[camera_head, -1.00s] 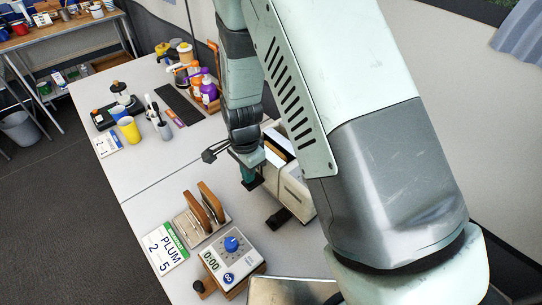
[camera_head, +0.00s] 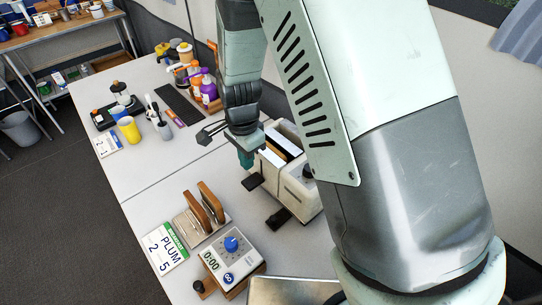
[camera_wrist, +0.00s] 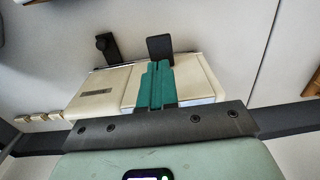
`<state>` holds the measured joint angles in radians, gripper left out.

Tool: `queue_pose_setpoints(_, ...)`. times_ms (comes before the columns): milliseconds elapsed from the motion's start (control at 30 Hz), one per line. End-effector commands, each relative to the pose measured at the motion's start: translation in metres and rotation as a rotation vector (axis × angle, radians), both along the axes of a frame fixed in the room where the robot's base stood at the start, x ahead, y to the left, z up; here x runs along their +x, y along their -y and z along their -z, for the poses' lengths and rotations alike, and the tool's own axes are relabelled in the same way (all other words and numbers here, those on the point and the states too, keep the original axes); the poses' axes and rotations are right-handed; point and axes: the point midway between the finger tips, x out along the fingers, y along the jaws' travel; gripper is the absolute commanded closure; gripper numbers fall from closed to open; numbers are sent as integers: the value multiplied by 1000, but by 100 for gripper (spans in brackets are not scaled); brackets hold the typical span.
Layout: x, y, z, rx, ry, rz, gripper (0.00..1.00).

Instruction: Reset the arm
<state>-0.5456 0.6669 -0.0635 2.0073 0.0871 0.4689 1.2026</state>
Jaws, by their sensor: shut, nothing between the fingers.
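My gripper (camera_head: 246,159) hangs just above and beside the cream toaster (camera_head: 296,190) in the head view. In the wrist view its teal fingers (camera_wrist: 156,85) are together with nothing between them, over the toaster (camera_wrist: 98,102). Pale slices or panels show in the toaster's top slots. A dark lever (camera_head: 252,182) sticks out from the toaster's near side, and a second one (camera_head: 278,218) is beside it. My arm covers the right part of the head view.
A yellow cup (camera_head: 129,130) and several bottles are farther back. The table's left side has free room.

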Motion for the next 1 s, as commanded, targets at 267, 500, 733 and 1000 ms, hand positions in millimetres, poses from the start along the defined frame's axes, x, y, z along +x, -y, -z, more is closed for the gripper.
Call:
queue_pose_setpoints(267,0,0,-26,1,2,0,100)
queue_pose_setpoints(500,0,0,-39,0,0,1,100)
queue_pose_setpoints(733,0,0,-40,-1,-1,0,100)
queue_pose_setpoints(1000,0,1,-41,1,1,-2,100)
